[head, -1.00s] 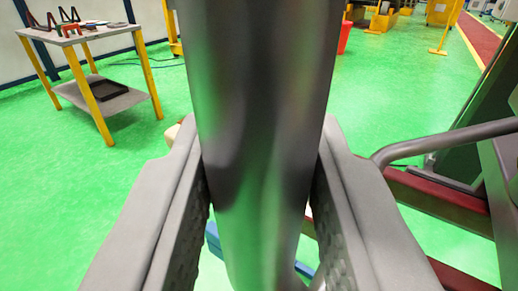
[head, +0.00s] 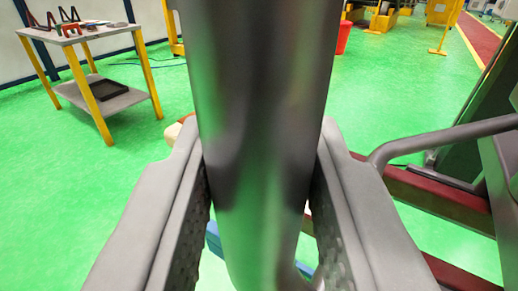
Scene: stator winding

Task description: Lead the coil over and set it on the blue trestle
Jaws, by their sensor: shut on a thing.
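My gripper (head: 260,150) is shut on a thick, smooth grey metal bar (head: 262,60), one jaw on each side. The bar runs from the top edge of the head view down between the jaws and bends near the bottom. I cannot tell whether it is part of the coil or of something that carries it; no coil windings show. Small blue pieces (head: 213,241) show low behind the bar and jaws, perhaps part of the blue trestle. The rest of them is hidden.
A yellow-legged table (head: 95,33) with small parts stands at the upper left. A dark red beam (head: 437,194) and a curved grey rail (head: 440,137) lie close at the right. A red bin (head: 343,37) stands farther back. Green floor is open at the left and centre right.

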